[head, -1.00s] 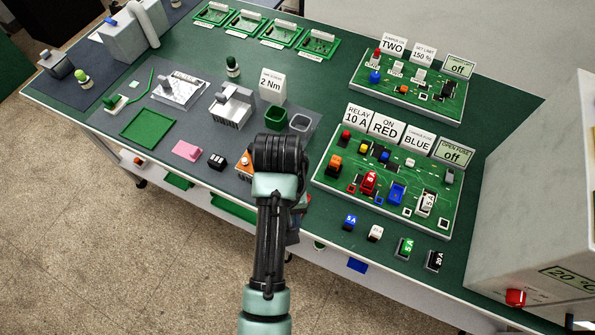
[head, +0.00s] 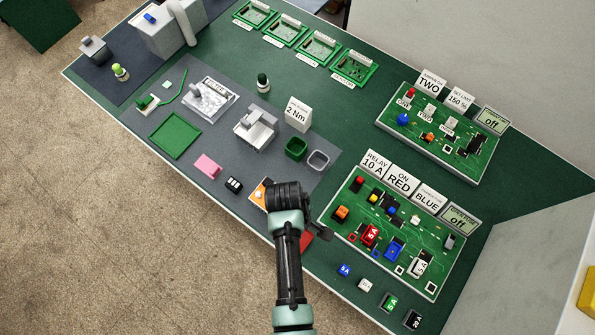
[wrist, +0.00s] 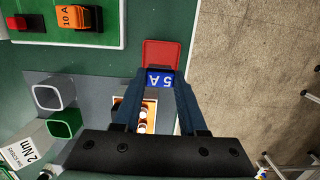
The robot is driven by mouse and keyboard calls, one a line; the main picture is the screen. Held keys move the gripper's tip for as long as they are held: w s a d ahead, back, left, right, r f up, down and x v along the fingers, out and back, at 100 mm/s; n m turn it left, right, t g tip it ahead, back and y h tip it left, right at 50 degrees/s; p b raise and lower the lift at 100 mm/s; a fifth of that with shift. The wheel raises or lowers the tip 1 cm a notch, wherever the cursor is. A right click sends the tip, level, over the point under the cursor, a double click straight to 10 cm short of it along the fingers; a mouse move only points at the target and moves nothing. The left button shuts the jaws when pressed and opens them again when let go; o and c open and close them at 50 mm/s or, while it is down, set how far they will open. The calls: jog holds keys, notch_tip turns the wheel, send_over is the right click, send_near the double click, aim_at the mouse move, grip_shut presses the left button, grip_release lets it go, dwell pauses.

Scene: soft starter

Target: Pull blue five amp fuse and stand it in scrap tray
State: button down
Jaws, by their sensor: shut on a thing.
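My gripper (wrist: 160,92) is shut on a blue fuse (wrist: 160,82) marked 5 A, seen between the fingertips in the wrist view. A red tray (wrist: 160,52) lies right by the fuse there; I cannot tell whether they touch. In the head view my arm hides the gripper and held fuse, and only part of the red tray (head: 306,241) shows. On the lower green board (head: 345,225), a blue holder (head: 395,248) looks empty, beside a red 5 A fuse (head: 370,235). Another blue 5 A fuse (head: 344,270) stands in the row at the table's front.
White (head: 365,285), green (head: 390,302) and black (head: 413,319) fuses continue that row. Green (head: 296,148) and grey (head: 318,160) bins stand behind my arm. The table's front edge is near.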

jog(key=shift+s, duration=0.2)
jog(key=shift+w+f+b, duration=0.1)
jog(key=shift+f+b, duration=1.85)
jog(key=shift+f, duration=0.9)
jog(key=shift+c, duration=1.9)
grip_release()
jog(key=shift+r, duration=0.1)
